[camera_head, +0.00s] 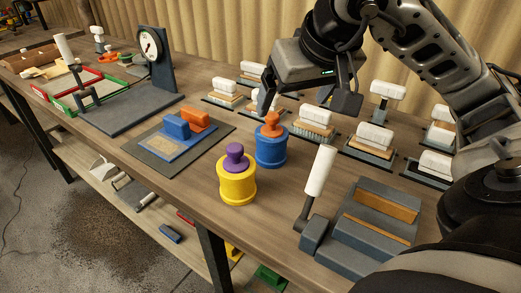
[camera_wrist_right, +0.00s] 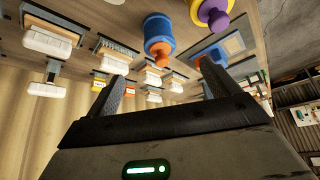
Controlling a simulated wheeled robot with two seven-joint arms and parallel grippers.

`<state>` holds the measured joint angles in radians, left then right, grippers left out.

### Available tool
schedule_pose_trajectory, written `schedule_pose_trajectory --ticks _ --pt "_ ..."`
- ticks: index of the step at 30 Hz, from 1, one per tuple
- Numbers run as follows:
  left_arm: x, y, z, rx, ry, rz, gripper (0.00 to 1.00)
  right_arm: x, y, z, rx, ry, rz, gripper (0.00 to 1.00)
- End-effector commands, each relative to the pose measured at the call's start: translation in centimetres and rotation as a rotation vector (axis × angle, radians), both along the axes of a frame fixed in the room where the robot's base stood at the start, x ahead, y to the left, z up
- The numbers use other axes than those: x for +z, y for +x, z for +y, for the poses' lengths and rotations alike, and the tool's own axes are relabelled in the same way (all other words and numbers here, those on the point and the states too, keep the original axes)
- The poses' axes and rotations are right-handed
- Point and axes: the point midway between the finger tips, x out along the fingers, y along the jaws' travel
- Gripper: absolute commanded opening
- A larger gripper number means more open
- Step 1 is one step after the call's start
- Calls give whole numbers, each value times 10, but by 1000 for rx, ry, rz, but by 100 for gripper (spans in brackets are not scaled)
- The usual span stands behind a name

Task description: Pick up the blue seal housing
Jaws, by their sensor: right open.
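A blue cylindrical housing (camera_head: 271,152) with an orange knob (camera_head: 271,124) on top stands upright on the bench. In the right wrist view the blue housing (camera_wrist_right: 158,32) shows upside down, beyond and between the fingers. A smaller blue block (camera_head: 176,127) lies beside an orange block on a mat to the left; I cannot tell for certain which blue part is the seal housing. My right gripper (camera_head: 305,101) is open and empty, above and behind the blue cylinder, touching neither. It also shows in the right wrist view (camera_wrist_right: 162,70). My left gripper is not in view.
A yellow cylinder (camera_head: 237,188) with a purple knob stands close in front of the blue one. Several white-topped brushes (camera_head: 316,117) stand behind. A grey stepped block (camera_head: 372,227) with a white-handled lever is at right. A dial gauge stand (camera_head: 152,50) stands at left.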

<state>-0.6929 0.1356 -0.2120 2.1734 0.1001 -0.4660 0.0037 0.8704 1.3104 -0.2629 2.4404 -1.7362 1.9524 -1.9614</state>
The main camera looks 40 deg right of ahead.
Motion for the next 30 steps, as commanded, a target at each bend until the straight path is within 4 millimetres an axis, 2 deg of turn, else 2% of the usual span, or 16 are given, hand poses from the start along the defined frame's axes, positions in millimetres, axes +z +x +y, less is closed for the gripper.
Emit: schedule_pose_trajectory --ticks 5,15,23,30 --pt "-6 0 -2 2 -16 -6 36 -24 9 -3 -2 2 7 88" --pt "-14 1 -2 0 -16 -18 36 -83 42 -14 -1 3 7 88" --pt "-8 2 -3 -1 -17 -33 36 -98 53 -17 0 2 3 88" --pt "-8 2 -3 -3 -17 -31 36 -123 75 -28 -1 4 6 88"
